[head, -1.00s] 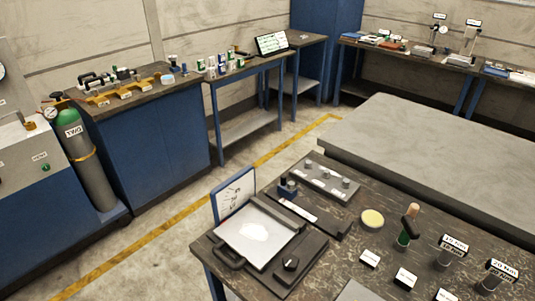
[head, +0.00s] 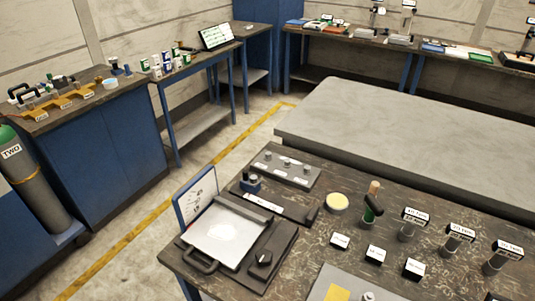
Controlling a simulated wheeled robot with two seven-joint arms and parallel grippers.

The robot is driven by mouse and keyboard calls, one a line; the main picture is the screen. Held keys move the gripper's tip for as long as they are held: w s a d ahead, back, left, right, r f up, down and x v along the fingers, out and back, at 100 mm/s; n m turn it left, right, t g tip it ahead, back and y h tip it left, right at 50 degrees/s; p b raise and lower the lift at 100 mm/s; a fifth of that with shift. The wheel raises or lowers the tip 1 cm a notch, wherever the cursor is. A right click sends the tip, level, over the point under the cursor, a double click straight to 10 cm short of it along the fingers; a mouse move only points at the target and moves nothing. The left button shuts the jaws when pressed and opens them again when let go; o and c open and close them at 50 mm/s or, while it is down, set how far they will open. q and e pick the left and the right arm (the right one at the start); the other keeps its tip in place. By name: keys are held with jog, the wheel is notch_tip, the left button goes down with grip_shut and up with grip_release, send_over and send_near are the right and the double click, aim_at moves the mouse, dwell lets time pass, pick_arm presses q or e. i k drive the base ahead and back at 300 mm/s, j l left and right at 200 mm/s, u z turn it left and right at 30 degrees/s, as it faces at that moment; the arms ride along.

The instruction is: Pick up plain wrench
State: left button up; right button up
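I cannot make out a plain wrench in the head view. Neither of my grippers is in view. The near dark bench (head: 330,262) holds small tools and labelled pieces. Several grey cylindrical pieces with label plates, such as this one (head: 456,241), stand at its right. A tool with a wooden handle and dark green body (head: 373,203) stands upright beside them. Small white label cards (head: 375,254) lie in front. The bench's right and front parts are cut off by the frame edge.
A large grey slab table (head: 410,130) stands behind. Blue cabinets (head: 105,150) and a gas cylinder (head: 35,180) are at left. Floor shows between them.

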aim_at(373, 208)
jog(key=k+l+z, duration=0.2)
jog(key=z, duration=0.25)
jog(key=k+l+z, duration=0.1)
jog(key=l+z, duration=0.35)
